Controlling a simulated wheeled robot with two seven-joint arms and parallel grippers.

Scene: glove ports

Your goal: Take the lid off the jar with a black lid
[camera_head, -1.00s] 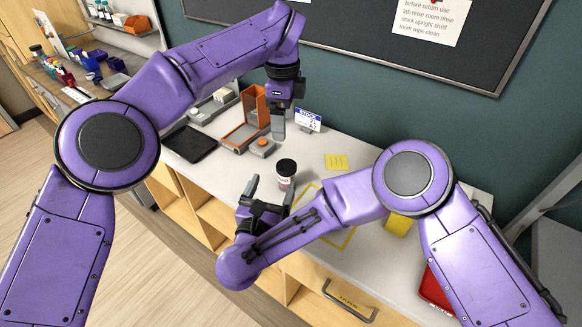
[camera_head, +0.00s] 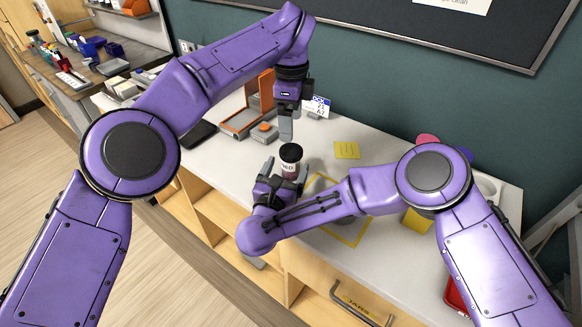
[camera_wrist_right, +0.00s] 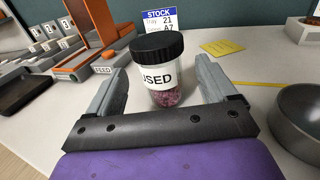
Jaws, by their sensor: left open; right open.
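The jar (camera_head: 289,170) is clear with a black lid (camera_head: 291,152) and stands upright on the bench. In the right wrist view the jar (camera_wrist_right: 164,92) has a white label reading "USED" and pinkish-purple contents, and its lid (camera_wrist_right: 157,46) is on. My right gripper (camera_head: 284,172) is open, low over the bench, with one finger on each side of the jar and gaps visible in the wrist view. My left gripper (camera_head: 286,133) is open, pointing down just above and behind the lid; its fingers overlap in the head view.
An orange and grey holder (camera_head: 245,118) and a stock sign (camera_head: 317,106) stand behind the jar. A yellow note (camera_head: 347,150) lies to the right. A grey metal bowl (camera_wrist_right: 300,115) is close to the right finger in the wrist view.

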